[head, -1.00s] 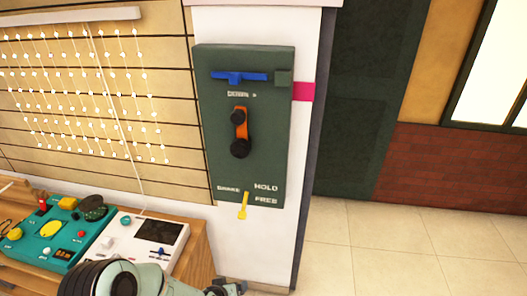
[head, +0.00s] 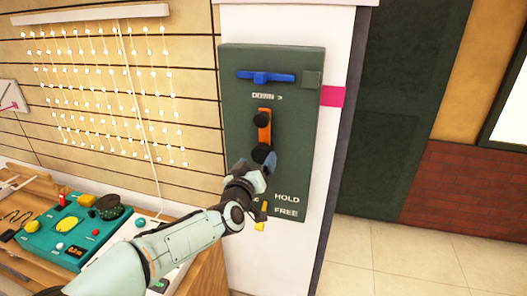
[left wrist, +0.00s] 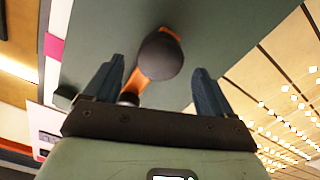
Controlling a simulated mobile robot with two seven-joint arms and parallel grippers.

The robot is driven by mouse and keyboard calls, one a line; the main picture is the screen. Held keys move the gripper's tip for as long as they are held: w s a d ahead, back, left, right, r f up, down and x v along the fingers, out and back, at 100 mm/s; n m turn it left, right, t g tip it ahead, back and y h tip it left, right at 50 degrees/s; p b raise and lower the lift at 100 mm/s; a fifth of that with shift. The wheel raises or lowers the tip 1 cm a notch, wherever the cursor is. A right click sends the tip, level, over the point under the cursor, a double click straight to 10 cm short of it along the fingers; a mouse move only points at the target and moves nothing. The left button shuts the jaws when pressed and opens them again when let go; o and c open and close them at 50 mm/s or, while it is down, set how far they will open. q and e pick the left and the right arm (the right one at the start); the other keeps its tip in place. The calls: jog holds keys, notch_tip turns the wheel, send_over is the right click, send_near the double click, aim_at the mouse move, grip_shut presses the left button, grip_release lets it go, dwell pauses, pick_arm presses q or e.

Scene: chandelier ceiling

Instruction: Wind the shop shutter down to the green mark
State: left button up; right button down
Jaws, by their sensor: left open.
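A dark green control panel (head: 236,120) is on the white pillar. It carries an orange crank (head: 264,132) with a black upper knob (head: 262,117) and a larger black lower knob (head: 262,154). A yellow brake lever (head: 261,224) points down beside the FREE label; my arm partly hides it and the brake lettering. My left gripper (head: 254,172) is just below the lower knob. In the left wrist view my left gripper (left wrist: 158,74) is open, with a round dark knob (left wrist: 160,55) between and beyond its fingers. Contact cannot be told. My right gripper is out of view.
A pink mark (head: 333,96) is on the pillar. A bench at lower left holds a teal device (head: 55,240). A slatted wall with small lights (head: 110,90) stands behind. Open tiled floor (head: 390,260) lies right.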

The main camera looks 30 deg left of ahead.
aim_at(260, 156)
pick_arm(q)
jog(key=p+x, duration=0.1)
jog(key=x, duration=0.5)
jog(key=shift+w+a, duration=0.15)
jog(key=shift+w, duration=0.1)
jog(key=c, duration=1.4)
jog(key=shift+m, duration=0.3)
